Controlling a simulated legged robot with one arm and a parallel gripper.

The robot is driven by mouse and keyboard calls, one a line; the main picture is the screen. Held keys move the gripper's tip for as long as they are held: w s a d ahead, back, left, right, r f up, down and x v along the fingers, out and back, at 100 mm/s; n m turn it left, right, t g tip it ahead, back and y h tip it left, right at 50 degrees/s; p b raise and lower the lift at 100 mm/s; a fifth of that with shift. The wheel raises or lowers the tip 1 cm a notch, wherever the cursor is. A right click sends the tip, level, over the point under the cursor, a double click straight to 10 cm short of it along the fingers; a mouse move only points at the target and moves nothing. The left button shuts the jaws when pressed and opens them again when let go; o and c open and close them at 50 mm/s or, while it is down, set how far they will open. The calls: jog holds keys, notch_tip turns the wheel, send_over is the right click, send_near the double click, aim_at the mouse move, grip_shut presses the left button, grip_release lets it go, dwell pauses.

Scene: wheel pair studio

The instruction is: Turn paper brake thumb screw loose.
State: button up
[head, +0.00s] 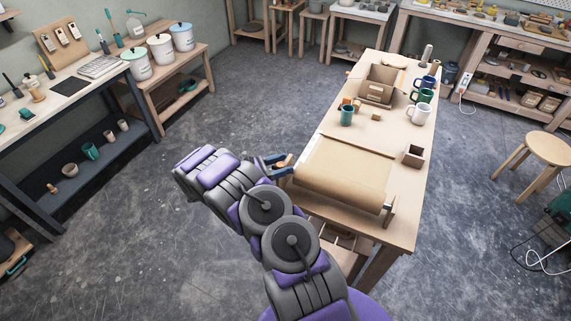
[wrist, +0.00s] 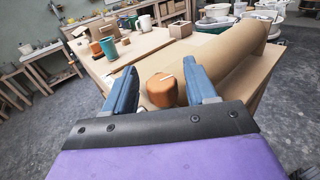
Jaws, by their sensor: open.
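A large brown paper roll (head: 342,172) lies across the near end of the wooden table (head: 403,226). The roll also shows in the wrist view (wrist: 228,50). An orange-brown round knob (wrist: 162,90), which looks like the brake thumb screw, sits at the roll's left end with a pale line on its face. My gripper (head: 284,164) is beside that end of the roll. In the wrist view its two blue fingers (wrist: 162,82) are open, and the knob shows between them, nearer the right finger. I cannot tell whether either finger touches it.
Several mugs, including a white mug (head: 418,114) and a teal mug (head: 347,115), stand farther back on the table. A small open box (head: 413,156) stands right of the roll. Open floor lies left of the table.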

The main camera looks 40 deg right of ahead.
jog(key=shift+x, duration=0.85)
jog(key=c, duration=1)
jog(key=shift+o, duration=0.2)
jog(key=shift+n+t+b, duration=0.3)
jog(key=shift+w+n+t+h+b, duration=0.2)
jog(key=shift+n+t+b, duration=0.4)
jog(key=shift+t, duration=0.5)
jog(key=shift+w+n+t+h+b, duration=0.1)
jog(key=shift+n+t+h+b, duration=0.1)
jog(key=shift+n+t+b, duration=0.65)
jog(key=shift+t+p, duration=0.25)
jog(key=shift+p, duration=0.15)
jog(key=shift+r, duration=0.1)
jog(key=o, duration=1)
jog(key=shift+c, duration=0.2)
